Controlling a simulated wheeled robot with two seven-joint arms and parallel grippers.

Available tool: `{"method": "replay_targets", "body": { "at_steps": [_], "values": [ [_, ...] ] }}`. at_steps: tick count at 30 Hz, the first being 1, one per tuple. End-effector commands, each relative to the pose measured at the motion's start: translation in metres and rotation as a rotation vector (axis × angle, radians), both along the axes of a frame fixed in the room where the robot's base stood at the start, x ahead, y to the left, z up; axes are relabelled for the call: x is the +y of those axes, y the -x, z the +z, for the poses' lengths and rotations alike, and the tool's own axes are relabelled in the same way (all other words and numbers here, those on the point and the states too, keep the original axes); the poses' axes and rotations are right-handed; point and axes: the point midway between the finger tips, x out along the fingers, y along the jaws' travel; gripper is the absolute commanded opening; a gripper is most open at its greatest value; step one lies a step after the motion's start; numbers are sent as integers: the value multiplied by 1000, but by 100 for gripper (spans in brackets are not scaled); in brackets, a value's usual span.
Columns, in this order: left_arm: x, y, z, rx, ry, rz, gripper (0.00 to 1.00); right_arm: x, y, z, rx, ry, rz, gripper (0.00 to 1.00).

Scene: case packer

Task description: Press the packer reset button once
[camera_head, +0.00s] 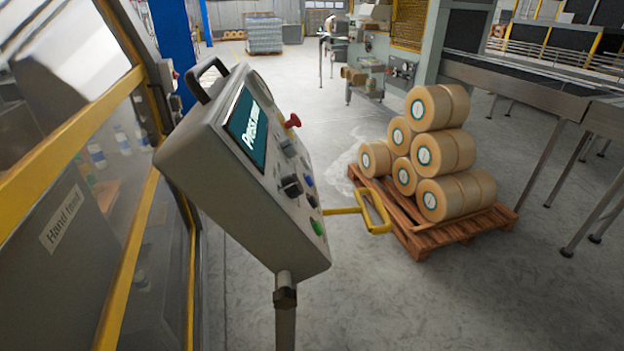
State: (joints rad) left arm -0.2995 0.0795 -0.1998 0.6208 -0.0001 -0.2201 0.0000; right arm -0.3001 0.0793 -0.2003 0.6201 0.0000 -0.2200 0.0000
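The grey control box (225,190) stands tilted on a grey post (285,320) in the middle left of the head view. Its face is seen at a steep angle. A dark teal screen (247,132) with white text starting "Press" is at its top. Below are a red mushroom button (292,121), a black knob (291,185), a blue button (309,180) and a green button (318,228), among other small controls. Their labels are too small to read, so I cannot tell which is the reset button. Neither of my grippers is in view.
A yellow-framed machine (75,135) with clear panels and a "Hand feed" label stands close on the left. A yellow handle (378,228) sticks out right of the box. A wooden pallet (440,236) holds several tape rolls (436,150). A conveyor (530,90) is at right.

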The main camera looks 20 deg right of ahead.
Motion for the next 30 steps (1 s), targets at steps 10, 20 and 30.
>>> {"method": "replay_targets", "body": {
  "at_steps": [10, 20, 30],
  "values": [
    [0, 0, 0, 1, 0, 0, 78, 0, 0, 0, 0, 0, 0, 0],
    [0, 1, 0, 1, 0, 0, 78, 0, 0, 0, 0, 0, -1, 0],
    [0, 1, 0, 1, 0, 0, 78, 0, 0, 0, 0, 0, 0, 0]
  ]
}}
